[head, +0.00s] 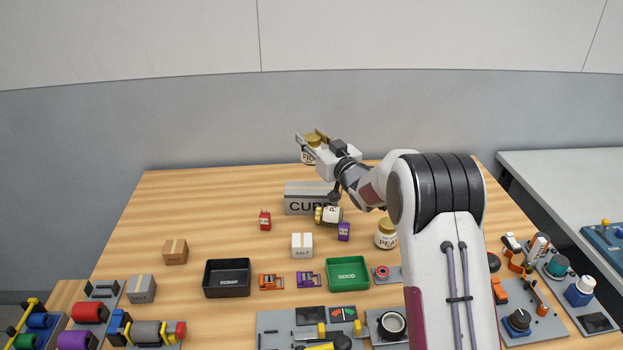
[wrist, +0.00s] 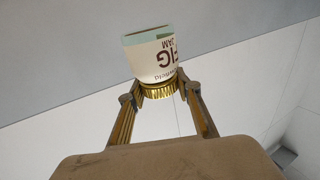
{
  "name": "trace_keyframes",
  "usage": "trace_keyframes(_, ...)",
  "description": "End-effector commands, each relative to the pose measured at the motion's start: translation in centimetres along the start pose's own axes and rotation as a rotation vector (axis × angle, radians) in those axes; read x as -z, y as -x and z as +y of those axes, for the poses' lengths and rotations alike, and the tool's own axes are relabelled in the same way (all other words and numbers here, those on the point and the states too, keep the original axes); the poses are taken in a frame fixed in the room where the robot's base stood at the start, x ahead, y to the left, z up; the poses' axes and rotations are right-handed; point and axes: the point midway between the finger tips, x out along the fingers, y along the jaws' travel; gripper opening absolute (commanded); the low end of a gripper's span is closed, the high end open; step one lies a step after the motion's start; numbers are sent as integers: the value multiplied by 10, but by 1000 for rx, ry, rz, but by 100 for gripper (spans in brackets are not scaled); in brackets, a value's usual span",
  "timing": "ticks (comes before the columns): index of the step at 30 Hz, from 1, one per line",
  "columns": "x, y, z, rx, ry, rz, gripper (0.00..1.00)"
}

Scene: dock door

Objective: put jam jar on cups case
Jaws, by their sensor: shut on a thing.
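The fig jam jar (head: 308,157), cream-labelled with a gold lid, is held up in the air by my gripper (head: 313,139). In the wrist view my gripper (wrist: 160,92) is shut on the gold lid of the jar (wrist: 153,58), whose label reads FIG JAM. The cups case (head: 305,199) is a grey box marked CUPS on the table. In the head view the jar shows above the case, with a clear gap between them; its exact depth over the case is hard to tell. My arm hides the case's right end.
A jar (head: 329,214) lies on its side before the case, near a purple item (head: 344,231). A pear jar (head: 387,235) stands to the right. The table's back left is clear.

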Motion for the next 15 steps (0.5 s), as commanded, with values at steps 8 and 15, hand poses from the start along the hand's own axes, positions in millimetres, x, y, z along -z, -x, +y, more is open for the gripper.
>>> trace_keyframes(8,3,-13,5,0,1,2,0)
trace_keyframes(15,3,-14,5,0,1,3,0)
